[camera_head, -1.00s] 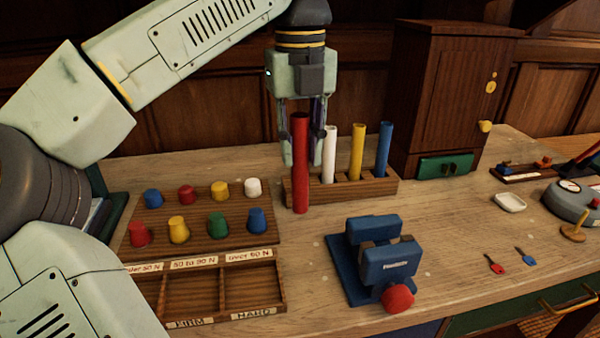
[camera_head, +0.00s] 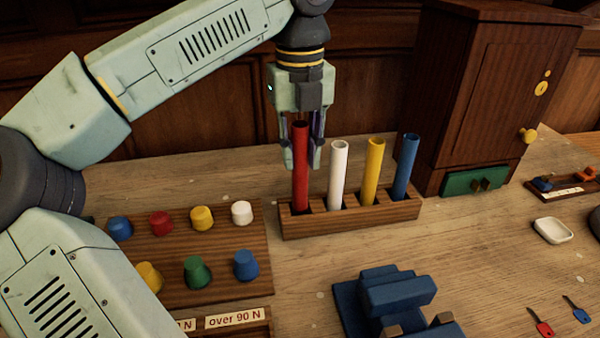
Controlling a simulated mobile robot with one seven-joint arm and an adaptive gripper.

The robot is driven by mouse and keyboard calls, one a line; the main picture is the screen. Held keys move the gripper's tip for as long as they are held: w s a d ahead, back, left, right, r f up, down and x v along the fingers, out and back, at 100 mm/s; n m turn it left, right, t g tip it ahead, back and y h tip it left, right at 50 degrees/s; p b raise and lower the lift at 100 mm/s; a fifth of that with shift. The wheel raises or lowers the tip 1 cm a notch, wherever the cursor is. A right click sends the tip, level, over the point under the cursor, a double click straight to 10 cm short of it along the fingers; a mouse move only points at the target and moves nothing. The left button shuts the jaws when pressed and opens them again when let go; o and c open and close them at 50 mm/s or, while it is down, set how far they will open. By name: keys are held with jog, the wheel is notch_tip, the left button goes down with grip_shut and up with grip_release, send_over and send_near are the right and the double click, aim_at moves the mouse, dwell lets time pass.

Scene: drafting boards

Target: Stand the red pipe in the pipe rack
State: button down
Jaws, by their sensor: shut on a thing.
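The red pipe (camera_head: 300,170) stands upright at the left end of the wooden pipe rack (camera_head: 350,224). Its lower end meets the leftmost slot and appears to be inside it; how deep it sits I cannot tell. My gripper (camera_head: 301,160) is shut on the red pipe from above and behind, with a finger on either side of its upper part. A white pipe (camera_head: 338,175), a yellow pipe (camera_head: 372,172) and a blue pipe (camera_head: 405,167) stand in the other slots to the right.
A board of colored knobs (camera_head: 185,240) lies left of the rack. A blue vise-like device (camera_head: 395,300) is in front. A wooden cabinet (camera_head: 490,90) stands behind right. A white dish (camera_head: 553,230) and two small keys (camera_head: 560,318) lie at right.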

aim_at(300, 123)
jog(key=shift+f+p, duration=0.35)
jog(key=shift+f, duration=1.9)
jog(key=shift+f, duration=0.15)
jog(key=c, duration=1.4)
grip_release()
jog(key=shift+w, duration=0.1)
notch_tip(300, 123, up, 13)
jog(key=shift+f+b, duration=0.2)
jog(key=shift+b, duration=0.4)
